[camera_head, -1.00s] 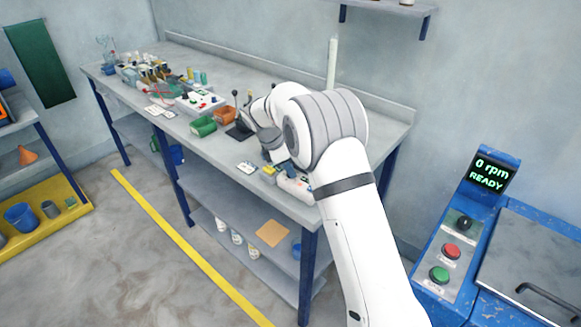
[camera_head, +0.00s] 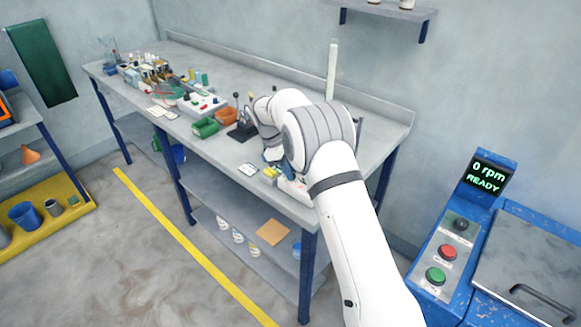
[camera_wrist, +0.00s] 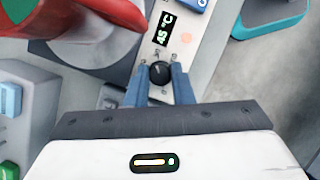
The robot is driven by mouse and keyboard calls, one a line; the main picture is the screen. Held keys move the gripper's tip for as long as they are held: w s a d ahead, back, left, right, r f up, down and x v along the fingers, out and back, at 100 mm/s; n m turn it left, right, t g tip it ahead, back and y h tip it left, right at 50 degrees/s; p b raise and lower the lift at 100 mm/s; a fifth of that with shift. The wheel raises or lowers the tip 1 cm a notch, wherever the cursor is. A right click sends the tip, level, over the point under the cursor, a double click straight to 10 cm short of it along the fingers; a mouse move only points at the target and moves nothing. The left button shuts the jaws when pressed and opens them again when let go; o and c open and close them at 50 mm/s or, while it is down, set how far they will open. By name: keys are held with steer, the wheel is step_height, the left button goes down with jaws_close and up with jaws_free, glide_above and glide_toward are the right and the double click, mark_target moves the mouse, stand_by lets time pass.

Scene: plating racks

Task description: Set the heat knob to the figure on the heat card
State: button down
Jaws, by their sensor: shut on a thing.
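The black heat knob (camera_wrist: 159,73) sits on a pale panel (camera_wrist: 183,52) in the wrist view. My gripper (camera_wrist: 158,68) has its two blue fingers on either side of the knob and is shut on it. A dark display (camera_wrist: 163,28) above the knob reads 45 °C. In the head view the white unit (camera_head: 293,188) at the bench's near right end is partly hidden by my arm, and the knob is hidden. A small white card (camera_head: 248,169) lies on the bench left of the unit. Its print is too small to read, and I cannot tell whether it is the heat card.
A red object (camera_wrist: 65,15) and a grey box (camera_wrist: 25,110) stand left of the knob. A teal-edged object (camera_wrist: 270,15) is at upper right. On the bench (camera_head: 215,155) are green (camera_head: 205,127) and orange (camera_head: 226,116) bins. A blue machine (camera_head: 455,250) stands right.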

steer(key=shift+m+g, duration=0.3)
steer(key=shift+m, duration=0.5)
steer(key=shift+a, duration=0.1)
steer(key=c, duration=1.5)
jaws_free()
steer(key=shift+c, duration=0.2)
steer(key=shift+r, duration=0.1)
steer(key=v, duration=0.7)
steer(key=shift+r, duration=0.35)
